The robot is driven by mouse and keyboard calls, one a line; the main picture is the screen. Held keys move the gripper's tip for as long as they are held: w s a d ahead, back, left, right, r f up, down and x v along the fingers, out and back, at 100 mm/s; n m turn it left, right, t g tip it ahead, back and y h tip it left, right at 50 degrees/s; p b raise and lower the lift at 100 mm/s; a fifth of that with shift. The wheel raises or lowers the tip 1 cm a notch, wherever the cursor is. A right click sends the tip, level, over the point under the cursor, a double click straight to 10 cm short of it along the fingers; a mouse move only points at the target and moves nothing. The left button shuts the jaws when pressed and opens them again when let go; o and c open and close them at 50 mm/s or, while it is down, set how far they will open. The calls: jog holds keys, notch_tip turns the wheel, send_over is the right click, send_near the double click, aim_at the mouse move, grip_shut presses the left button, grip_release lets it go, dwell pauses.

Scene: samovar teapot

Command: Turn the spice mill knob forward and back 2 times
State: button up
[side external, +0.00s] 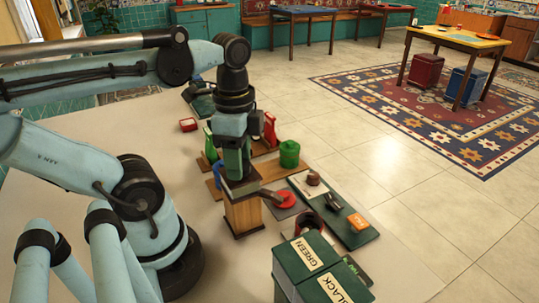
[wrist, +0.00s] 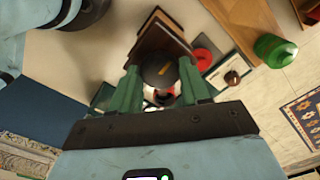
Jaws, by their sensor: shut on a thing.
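The spice mill (side external: 243,214) is a wooden box with a dark top, standing upright on the pale table in the side view. In the wrist view its wooden body (wrist: 158,32) shows beyond my fingers. Its dark round knob (wrist: 160,72) has a yellow mark and sits between my two green fingers. My gripper (side external: 238,178) points down over the mill and is shut on the knob. In the side view the fingers and the dark top hide most of the knob.
A red disc (side external: 284,199) lies just right of the mill. A green canister (side external: 289,153) stands behind it. Green boxes labelled GREEN and BLACK (side external: 311,268) stand at the front.

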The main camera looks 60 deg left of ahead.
jog(key=o, duration=1.1)
jog(key=shift+c, duration=0.2)
jog(key=shift+r, duration=0.1)
notch_tip(320, 180, up, 12)
